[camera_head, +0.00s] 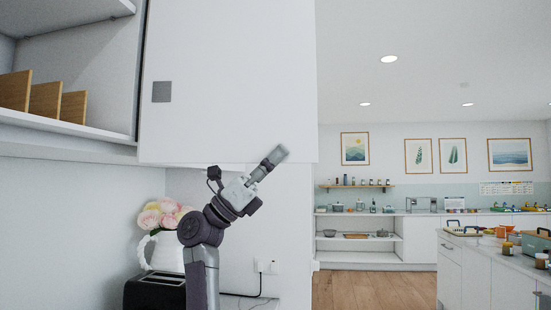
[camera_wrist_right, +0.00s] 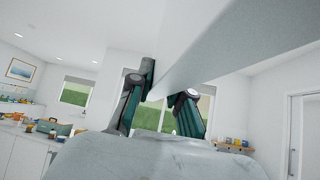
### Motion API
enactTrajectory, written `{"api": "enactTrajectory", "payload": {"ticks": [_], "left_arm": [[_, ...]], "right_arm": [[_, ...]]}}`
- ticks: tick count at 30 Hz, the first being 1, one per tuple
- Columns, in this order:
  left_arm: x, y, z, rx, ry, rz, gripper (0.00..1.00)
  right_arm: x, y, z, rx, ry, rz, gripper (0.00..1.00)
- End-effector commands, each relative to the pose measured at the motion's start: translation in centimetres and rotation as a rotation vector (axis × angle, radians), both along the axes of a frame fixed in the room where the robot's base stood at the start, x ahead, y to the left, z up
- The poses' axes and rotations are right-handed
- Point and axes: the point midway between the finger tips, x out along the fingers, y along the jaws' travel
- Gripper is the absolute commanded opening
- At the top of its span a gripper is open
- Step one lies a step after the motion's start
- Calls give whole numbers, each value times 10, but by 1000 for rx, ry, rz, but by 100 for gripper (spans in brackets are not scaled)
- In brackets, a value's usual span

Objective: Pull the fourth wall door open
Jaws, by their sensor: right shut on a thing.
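The white wall door (camera_head: 228,75) is a broad flat panel in the upper middle of the head view. It has a square grey plate (camera_head: 161,92) near its left edge. My right gripper (camera_head: 277,156) reaches up to the lower edge of the panel, near its right corner. In the right wrist view, a pale panel (camera_wrist_right: 235,45) runs down between the two dark green fingers (camera_wrist_right: 168,90), which are shut on its edge. The exact contact is partly hidden. How far the door stands open cannot be told. My left gripper is in neither view.
An open wall shelf (camera_head: 68,124) with upright wooden boards (camera_head: 45,98) is at the left. A vase of pink flowers (camera_head: 165,253) and a black toaster (camera_head: 154,291) stand below. A counter with jars (camera_head: 508,249) stands at the right; the wooden floor (camera_head: 375,290) between is clear.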

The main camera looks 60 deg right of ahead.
Motion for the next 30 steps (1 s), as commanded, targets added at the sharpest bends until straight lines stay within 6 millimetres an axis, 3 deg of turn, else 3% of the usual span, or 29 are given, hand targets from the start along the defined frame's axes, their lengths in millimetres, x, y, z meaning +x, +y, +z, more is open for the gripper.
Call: {"api": "enactTrajectory", "payload": {"ticks": [5, 6, 10, 20, 30], "left_arm": [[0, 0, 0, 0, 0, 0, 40], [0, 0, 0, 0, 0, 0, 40], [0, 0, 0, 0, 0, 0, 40], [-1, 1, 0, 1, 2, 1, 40], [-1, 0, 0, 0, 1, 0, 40]], "right_arm": [[1, 1, 1, -2, 6, -1, 0], [1, 1, 1, -1, 6, -2, 25], [1, 1, 1, -1, 5, -1, 44], [3, 2, -2, -1, 4, -1, 44], [40, 23, -44, 0, 8, 0, 44]]}}
